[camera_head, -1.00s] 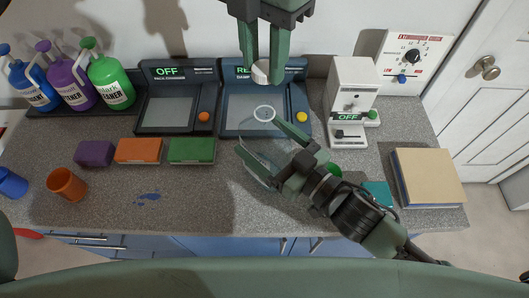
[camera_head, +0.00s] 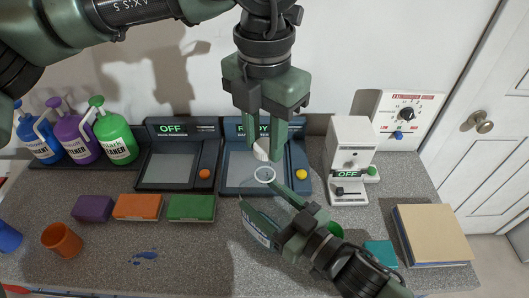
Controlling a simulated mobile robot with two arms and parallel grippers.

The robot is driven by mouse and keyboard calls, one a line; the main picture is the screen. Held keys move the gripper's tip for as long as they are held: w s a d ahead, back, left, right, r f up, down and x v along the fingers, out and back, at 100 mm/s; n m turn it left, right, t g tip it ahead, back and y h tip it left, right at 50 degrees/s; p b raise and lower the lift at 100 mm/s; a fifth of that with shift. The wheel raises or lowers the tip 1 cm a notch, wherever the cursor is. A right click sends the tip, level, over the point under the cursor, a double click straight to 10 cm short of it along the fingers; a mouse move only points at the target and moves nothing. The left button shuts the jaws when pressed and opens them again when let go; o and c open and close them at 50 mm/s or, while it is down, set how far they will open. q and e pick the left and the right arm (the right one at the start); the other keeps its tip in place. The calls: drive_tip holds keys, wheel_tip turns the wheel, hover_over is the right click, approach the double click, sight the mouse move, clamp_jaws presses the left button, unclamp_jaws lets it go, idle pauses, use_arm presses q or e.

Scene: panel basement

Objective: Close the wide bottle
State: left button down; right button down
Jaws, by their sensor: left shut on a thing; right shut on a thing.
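The wide bottle (camera_head: 256,222) shows its lettered side and a pale round mouth ring facing up at me. My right gripper (camera_head: 262,200) comes in from the lower right and is shut on the bottle, hiding part of its body. My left gripper (camera_head: 264,151) points down from above and is shut on a small white cap (camera_head: 261,149). The cap is just above the bottle's mouth in the picture, with a small gap between them. I cannot tell how far apart they are in depth.
Two blue-grey panels (camera_head: 165,173) stand behind, one reading OFF. A white device (camera_head: 350,150) is at right, beside a tan book (camera_head: 431,234). Cleaner jugs (camera_head: 115,140), sponges (camera_head: 137,206) and an orange cup (camera_head: 62,241) are at left.

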sight(264, 160)
use_arm(q)
drive_tip(key=shift+f, duration=1.05)
drive_tip(key=shift+f, duration=0.9)
drive_tip(key=shift+f, duration=0.55)
